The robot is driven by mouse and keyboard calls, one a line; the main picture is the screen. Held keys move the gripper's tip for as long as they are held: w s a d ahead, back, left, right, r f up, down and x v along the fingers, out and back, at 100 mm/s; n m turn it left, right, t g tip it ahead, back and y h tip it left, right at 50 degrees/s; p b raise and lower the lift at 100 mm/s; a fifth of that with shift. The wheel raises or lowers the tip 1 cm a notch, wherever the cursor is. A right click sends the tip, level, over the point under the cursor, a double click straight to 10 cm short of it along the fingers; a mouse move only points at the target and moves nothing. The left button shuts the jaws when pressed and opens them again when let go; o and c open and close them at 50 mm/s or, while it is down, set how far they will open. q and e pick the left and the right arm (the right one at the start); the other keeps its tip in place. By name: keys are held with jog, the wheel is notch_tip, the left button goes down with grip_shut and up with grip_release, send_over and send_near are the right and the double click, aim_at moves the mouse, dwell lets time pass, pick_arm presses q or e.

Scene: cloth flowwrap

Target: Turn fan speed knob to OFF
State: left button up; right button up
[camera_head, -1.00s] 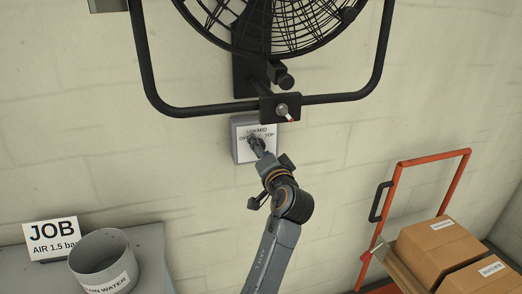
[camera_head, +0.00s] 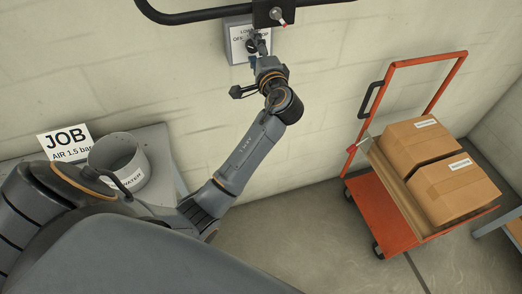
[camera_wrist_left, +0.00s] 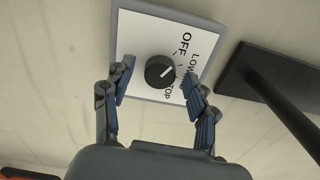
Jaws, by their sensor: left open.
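The fan speed knob (camera_wrist_left: 160,70) is a round black dial with a pale pointer line, on a white label plate (camera_wrist_left: 138,40) in the left wrist view. Printed words OFF, LOW and TOP show; a finger covers part of the lettering. The pointer slants up and right, roughly toward the OFF–LOW side; its exact setting is unclear. My left gripper (camera_wrist_left: 159,80) is open, one finger on each side of the knob, with gaps visible. In the head view the left gripper (camera_head: 257,50) is in front of the grey control box (camera_head: 231,38) and hides most of the knob.
The fan's black frame tube (camera_head: 190,17) and a red-tipped switch (camera_head: 278,15) are just above the box. A grey bucket (camera_head: 118,160) and JOB sign (camera_head: 65,142) stand on a bench at left. An orange cart (camera_head: 385,215) with cartons (camera_head: 420,145) stands at right.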

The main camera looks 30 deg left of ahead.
pick_arm(q)
jog(key=m+p, duration=0.2)
jog(key=m, duration=0.1)
jog(key=m+p, duration=0.5)
jog(key=p, duration=0.1)
jog(key=shift+r+m, duration=0.4)
jog(key=m+p, duration=0.4)
jog(key=m, duration=0.3)
pick_arm(e)
notch_tip(320, 180, up, 14)
pick_arm(q)
jog(key=shift+s+d+f+m+b, duration=0.4)
jog(key=shift+s+d+f, duration=0.4)
jog(key=shift+d, duration=0.2)
jog(key=b+v, duration=0.3)
jog(key=v, duration=0.8)
jog(key=s+f+n+g+h+b, duration=0.2)
jog(key=f+h+b, duration=0.1)
jog(key=f, duration=1.5)
jog(key=s+f+n+g+h+b, duration=0.1)
jog(key=s+f+g+h+b, duration=0.1)
jog(key=f, duration=1.6)
jog(key=shift+s+f+n+h+b, duration=0.4)
jog(key=shift+s+h, duration=0.2)
jog(key=shift+h, duration=0.6)
pick_arm(e)
notch_tip(320, 180, down, 10)
jog(key=shift+f, duration=0.2)
pick_arm(q)
jog(key=shift+d, duration=0.1)
